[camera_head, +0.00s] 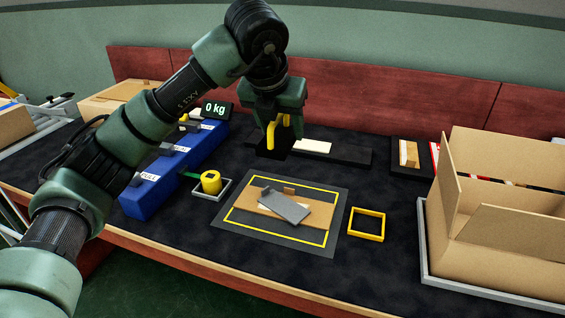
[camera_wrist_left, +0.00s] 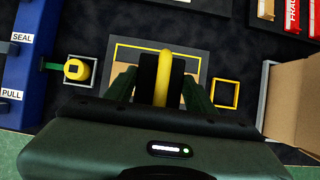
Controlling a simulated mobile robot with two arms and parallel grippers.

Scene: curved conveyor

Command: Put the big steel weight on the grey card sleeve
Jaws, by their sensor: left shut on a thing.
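My left gripper (camera_head: 279,118) is shut on the big weight (camera_head: 272,147), a dark block with a yellow handle, behind the work mat. In the left wrist view the handle (camera_wrist_left: 165,72) and dark body (camera_wrist_left: 147,75) show between the green fingers (camera_wrist_left: 160,90). I cannot tell how far the weight is above the table. The grey card sleeve (camera_head: 285,206) lies at a slant on flat brown cardboard (camera_head: 258,202), inside the yellow outline of the dark mat (camera_head: 325,248). The weight and gripper hide the sleeve in the wrist view. My right gripper is out of view.
A yellow tape-like object (camera_head: 211,182) sits in a small grey tray left of the mat. A yellow square frame (camera_head: 367,224) lies to its right. A large open carton (camera_head: 500,207) stands at right, a blue unit (camera_head: 170,170) at left. A display (camera_head: 216,109) reads 0 kg.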

